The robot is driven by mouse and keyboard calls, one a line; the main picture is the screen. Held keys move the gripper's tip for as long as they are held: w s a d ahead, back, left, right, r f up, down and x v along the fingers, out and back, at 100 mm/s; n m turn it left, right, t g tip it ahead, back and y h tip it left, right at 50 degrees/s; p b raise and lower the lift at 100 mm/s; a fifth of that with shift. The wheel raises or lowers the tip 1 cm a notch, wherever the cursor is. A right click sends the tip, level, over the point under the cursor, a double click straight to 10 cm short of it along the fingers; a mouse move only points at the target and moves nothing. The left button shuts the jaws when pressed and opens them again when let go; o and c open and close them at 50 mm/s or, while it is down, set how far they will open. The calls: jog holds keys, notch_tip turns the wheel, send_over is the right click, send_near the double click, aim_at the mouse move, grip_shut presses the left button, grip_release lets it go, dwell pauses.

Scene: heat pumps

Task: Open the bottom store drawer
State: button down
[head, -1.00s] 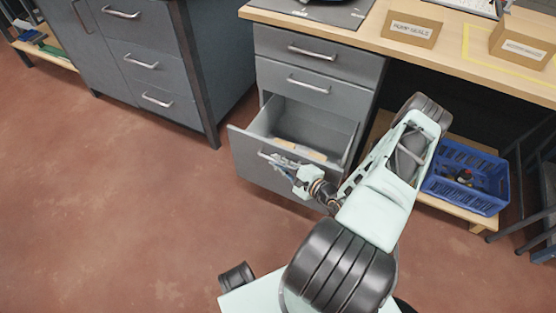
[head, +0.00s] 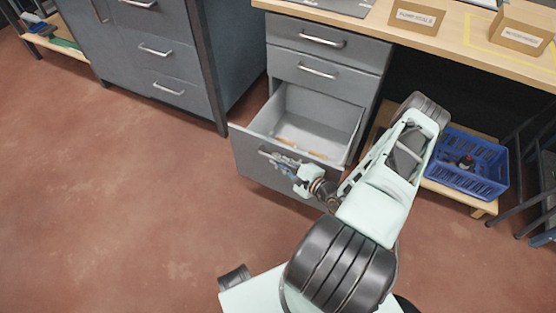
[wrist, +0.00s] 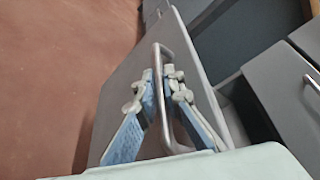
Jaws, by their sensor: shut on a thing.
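The bottom store drawer (head: 257,163) is pulled well out of the grey drawer unit under the bench. Its open inside shows a few small tan items lying on the floor near the front. In the wrist view its grey front (wrist: 120,90) runs diagonally, with the metal bar handle (wrist: 166,105) standing off it. My gripper (head: 277,160) is at the drawer front. In the wrist view my gripper (wrist: 160,82) has its blue-padded fingers on either side of the handle, shut on it. The handle is partly hidden by my gripper in the head view.
Two shut drawers (head: 318,72) sit above the open one. A grey cabinet (head: 165,60) stands to the left. A blue crate (head: 466,163) rests on a low wooden shelf at right. The red-brown floor in front and left is clear.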

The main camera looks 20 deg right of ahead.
jog(key=shift+d, duration=0.1)
jog(key=c, duration=2.3)
grip_release()
jog(key=v, duration=0.7)
jog(key=shift+s+d+r, duration=0.1)
jog(key=shift+s, duration=0.15)
